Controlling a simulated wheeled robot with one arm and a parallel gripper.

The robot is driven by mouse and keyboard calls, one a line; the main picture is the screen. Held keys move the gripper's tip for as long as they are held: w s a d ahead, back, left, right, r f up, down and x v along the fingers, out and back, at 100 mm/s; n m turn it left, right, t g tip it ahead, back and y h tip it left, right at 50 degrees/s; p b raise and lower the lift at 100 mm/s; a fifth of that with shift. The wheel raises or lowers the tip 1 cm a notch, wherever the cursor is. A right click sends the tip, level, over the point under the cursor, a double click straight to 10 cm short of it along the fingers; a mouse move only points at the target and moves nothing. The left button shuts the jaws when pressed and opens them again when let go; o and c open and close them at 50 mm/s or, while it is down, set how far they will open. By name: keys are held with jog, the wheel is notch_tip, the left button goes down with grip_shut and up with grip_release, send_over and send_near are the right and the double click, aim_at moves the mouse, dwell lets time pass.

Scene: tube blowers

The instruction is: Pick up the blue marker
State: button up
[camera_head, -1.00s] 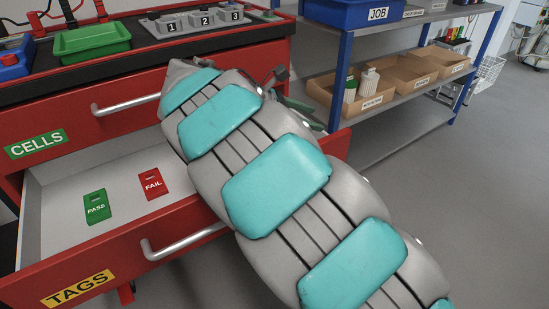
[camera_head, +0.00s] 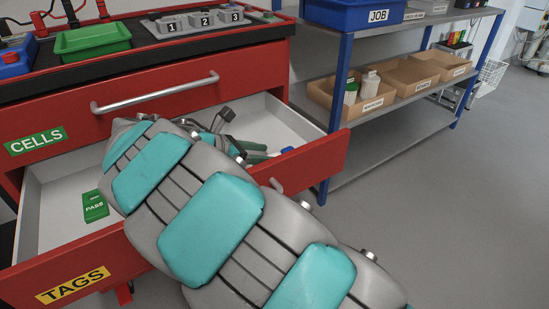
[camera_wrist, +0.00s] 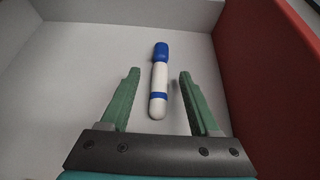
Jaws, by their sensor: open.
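The blue marker (camera_wrist: 159,82) has a white body with a blue cap and a blue band. It lies in the open TAGS drawer; in the wrist view its cap points away from me. In the head view only its blue end (camera_head: 287,150) shows clearly beside my gripper. My gripper (camera_wrist: 159,74) is open, with one green finger on each side of the marker and gaps to both. In the head view my gripper (camera_head: 256,152) is low in the right part of the drawer. I cannot tell its exact height above the marker.
The drawer's red front (camera_head: 312,160) is close to the right of my gripper. A green PASS tag (camera_head: 95,206) lies in the drawer's left part. The closed CELLS drawer (camera_head: 150,100) is above. A shelf rack (camera_head: 400,120) with boxes stands at right.

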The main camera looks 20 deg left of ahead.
jog(key=shift+x, duration=0.95)
grip_shut()
